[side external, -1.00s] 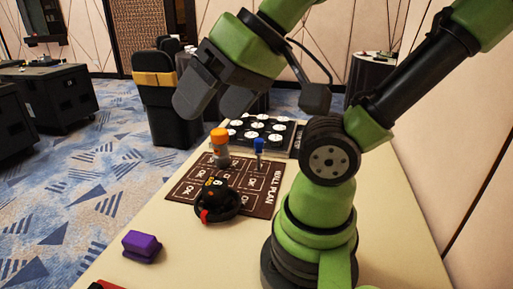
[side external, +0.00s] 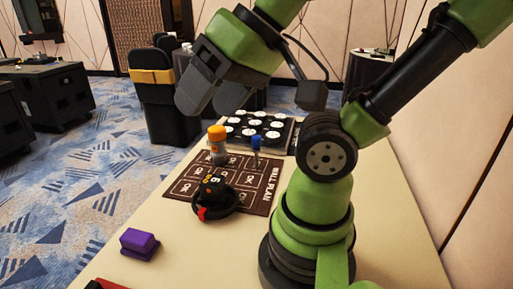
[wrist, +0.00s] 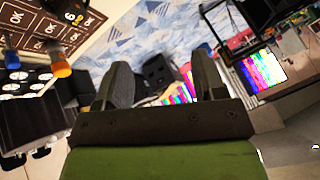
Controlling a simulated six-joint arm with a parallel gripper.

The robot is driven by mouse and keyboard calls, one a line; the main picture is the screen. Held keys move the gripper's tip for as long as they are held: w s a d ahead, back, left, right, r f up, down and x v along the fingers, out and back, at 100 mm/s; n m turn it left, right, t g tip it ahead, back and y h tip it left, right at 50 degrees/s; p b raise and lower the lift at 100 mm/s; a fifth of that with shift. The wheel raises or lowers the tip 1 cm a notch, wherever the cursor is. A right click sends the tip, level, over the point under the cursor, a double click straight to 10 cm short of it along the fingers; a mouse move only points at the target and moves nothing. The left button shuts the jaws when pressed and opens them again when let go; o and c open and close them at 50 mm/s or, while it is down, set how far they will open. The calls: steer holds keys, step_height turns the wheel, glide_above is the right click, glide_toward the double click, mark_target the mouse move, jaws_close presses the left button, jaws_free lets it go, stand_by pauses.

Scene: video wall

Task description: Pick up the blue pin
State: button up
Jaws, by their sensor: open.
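The blue pin (side external: 257,145) stands upright on a dark brown mat (side external: 179,187) marked "WALL PLAN", close to the mat's far right corner. In the wrist view a small blue thing (wrist: 37,87) at the left edge looks like the same pin. My gripper (side external: 209,101) is open and empty. It hangs in the air well above the table and apart from the pin. In the wrist view its two fingers (wrist: 160,75) stand wide apart with only the floor and background between them.
An orange-capped grey pin (side external: 218,146) stands left of the blue pin. A black round object with a red part (side external: 214,197) sits on the mat's near side. A black board with white discs (side external: 258,126) lies behind. A purple block (side external: 138,243) lies front left.

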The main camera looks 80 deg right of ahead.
steer(key=w+d+n+g+h, duration=0.1)
steer(key=w+d+g+h, duration=0.1)
steer(key=w+d, duration=0.45)
steer(key=n+g, duration=0.4)
steer(key=g, duration=0.1)
glide_above(256, 136)
step_height(256, 136, down, 15)
steer(key=shift+w+d+r, duration=0.1)
step_height(256, 136, down, 4)
steer(key=shift+r, duration=0.2)
steer(key=shift+s+a+f, duration=0.1)
steer(key=shift+f, duration=1.45)
steer(key=shift+s+a+f, duration=0.1)
steer(key=shift+f, duration=1.45)
steer(key=c, duration=1)
